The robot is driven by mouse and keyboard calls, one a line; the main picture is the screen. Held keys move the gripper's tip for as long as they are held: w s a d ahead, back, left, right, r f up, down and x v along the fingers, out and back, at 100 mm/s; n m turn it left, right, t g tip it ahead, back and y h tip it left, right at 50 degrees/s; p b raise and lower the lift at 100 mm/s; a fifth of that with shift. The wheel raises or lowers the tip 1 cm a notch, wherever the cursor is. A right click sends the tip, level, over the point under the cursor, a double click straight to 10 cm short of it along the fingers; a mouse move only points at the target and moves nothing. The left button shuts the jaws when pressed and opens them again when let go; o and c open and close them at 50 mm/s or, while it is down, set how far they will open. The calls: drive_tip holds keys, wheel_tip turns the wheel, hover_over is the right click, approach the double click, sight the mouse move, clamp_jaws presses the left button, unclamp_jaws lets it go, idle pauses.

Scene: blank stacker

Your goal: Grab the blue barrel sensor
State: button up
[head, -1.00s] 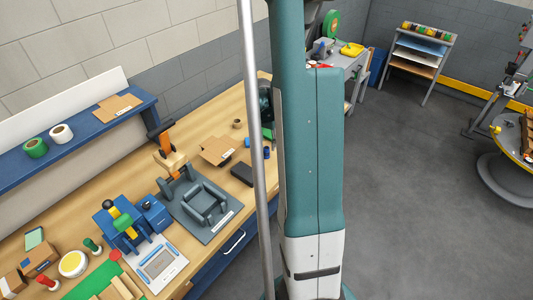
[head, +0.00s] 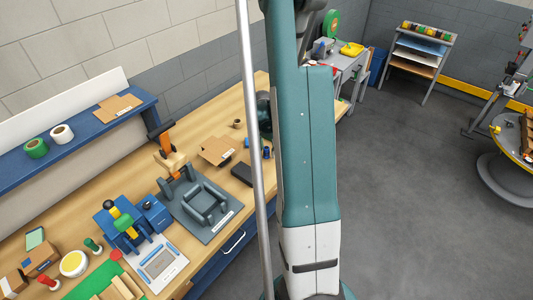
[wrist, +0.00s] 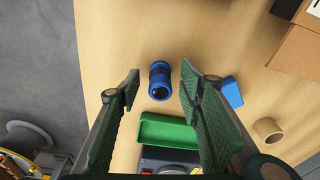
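The blue barrel sensor (wrist: 160,80) lies on the wooden workbench in the wrist view, blue with a dark middle band and a dark round end. In the head view it shows as a small blue spot (head: 267,152) beside my arm. My gripper (wrist: 161,83) is open, with one green-padded finger on each side of the sensor in the picture. The fingers appear apart from it, and nothing is between the pads in their grasp. How high the fingertips are above the bench cannot be told. In the head view my arm hides most of the gripper.
A green tray (wrist: 168,128) lies close below the sensor in the wrist view, with a dark grey device beyond it. A blue block (wrist: 232,92) and a cardboard ring (wrist: 268,130) are to the right. The bench edge is left.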

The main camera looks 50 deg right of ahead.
sight(267, 147)
idle(0.3)
drive_tip(key=c, duration=1)
drive_tip(key=shift+r, duration=0.25)
drive_tip(key=shift+r, duration=4.8)
